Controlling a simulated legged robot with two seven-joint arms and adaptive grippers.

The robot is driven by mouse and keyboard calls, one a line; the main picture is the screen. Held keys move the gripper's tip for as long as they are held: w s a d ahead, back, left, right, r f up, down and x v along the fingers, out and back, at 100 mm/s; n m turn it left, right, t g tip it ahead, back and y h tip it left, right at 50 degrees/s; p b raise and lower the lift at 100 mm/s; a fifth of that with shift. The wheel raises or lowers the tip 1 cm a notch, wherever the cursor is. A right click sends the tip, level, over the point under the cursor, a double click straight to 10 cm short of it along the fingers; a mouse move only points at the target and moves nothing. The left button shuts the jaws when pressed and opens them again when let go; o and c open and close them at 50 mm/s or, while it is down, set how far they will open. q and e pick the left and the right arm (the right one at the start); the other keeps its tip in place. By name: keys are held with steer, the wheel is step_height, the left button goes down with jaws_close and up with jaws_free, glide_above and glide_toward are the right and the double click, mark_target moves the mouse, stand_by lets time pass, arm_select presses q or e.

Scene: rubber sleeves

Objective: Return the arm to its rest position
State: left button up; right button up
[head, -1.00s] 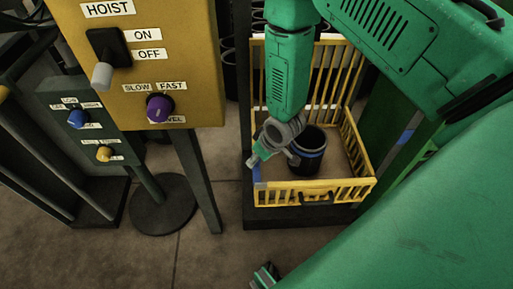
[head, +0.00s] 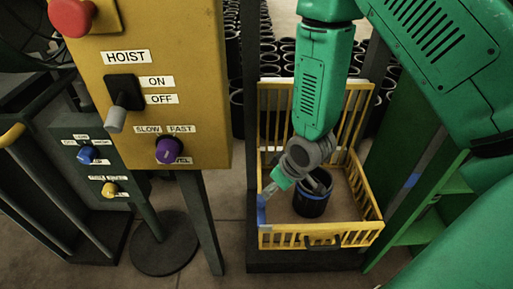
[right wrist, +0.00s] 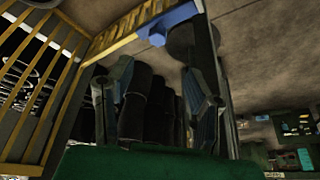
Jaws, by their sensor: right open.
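My right arm comes down from the top right in the head view. In the right wrist view the two fingers of the gripper (right wrist: 156,62) are spread apart, with nothing visibly gripped. A black sleeve with a blue band (head: 313,199) stands in the crate, partly hidden behind a finger. My left gripper is not in view.
A yellow hoist panel (head: 195,100) with a lever and purple knob stands left of the crate. A smaller dark control box (head: 70,165) is further left. Several black sleeves (head: 282,58) stand behind the crate. A green shelf frame (head: 425,205) is close on the right.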

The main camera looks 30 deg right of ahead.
steer(key=s+a+f+m+g+p, duration=0.1)
steer(key=s+p, duration=0.2)
steer(key=s, duration=0.7)
steer(key=s+f+m+g+h+p, duration=0.1)
steer(key=s+g+p, duration=0.1)
steer(key=s, duration=0.8)
steer(key=shift+s+a+f+g+p, duration=0.3)
steer(key=shift+s+a+f+p, duration=0.1)
steer(key=shift+p, duration=0.3)
steer(key=shift+w, duration=0.2)
